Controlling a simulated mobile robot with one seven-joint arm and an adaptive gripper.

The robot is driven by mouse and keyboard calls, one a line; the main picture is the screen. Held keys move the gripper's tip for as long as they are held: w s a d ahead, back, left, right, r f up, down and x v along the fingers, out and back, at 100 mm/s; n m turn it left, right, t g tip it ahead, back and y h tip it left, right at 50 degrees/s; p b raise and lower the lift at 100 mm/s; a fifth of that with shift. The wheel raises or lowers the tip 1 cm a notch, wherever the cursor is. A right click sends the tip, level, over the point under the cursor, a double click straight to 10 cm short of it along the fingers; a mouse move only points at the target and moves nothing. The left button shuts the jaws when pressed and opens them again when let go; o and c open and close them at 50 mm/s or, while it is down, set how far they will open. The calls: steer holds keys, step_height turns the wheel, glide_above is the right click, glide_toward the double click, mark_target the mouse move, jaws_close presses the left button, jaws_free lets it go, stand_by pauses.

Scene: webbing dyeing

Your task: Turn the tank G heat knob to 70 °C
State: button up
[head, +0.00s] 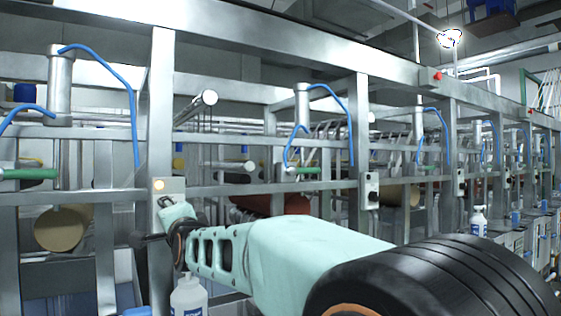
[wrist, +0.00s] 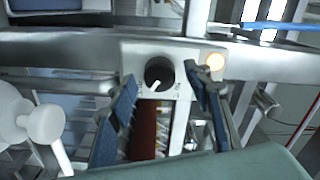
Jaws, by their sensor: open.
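The black round heat knob (wrist: 159,73) sits on a pale control panel (wrist: 132,56) in the wrist view. Its white pointer mark slants to the lower left; the scale print beside it is too small to read. An amber lamp (wrist: 214,61) glows right of the knob. My gripper (wrist: 161,78) is open, its two blue fingers on either side of the knob in the picture. I cannot tell whether they touch it. In the head view the panel (head: 170,184) is on a steel post, and my wrist hides the knob.
Steel frame rails run across the view, with blue hoses (head: 133,95) and green handles (head: 32,173). A white bottle (head: 188,296) stands below my wrist. Another control box (head: 370,190) is farther right.

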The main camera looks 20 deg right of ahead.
steer(key=s+d+n+p, duration=0.3)
steer(key=s+n+p, duration=0.95)
steer(key=p, duration=0.55)
steer(key=w+d+r+h, duration=0.1)
steer(key=d+r+h, duration=0.1)
steer(key=d, duration=0.8)
steer(key=w+d+r+h, duration=0.2)
steer(key=d+r, duration=0.3)
steer(key=d, duration=0.4)
steer(key=w+d+r+n+h, duration=0.1)
steer(key=w+d+r+h, duration=0.1)
steer(key=d, duration=0.8)
steer(key=shift+w+d+r+h, duration=0.2)
steer(key=shift+d+r+h, duration=0.15)
steer(key=shift+r+h, duration=0.45)
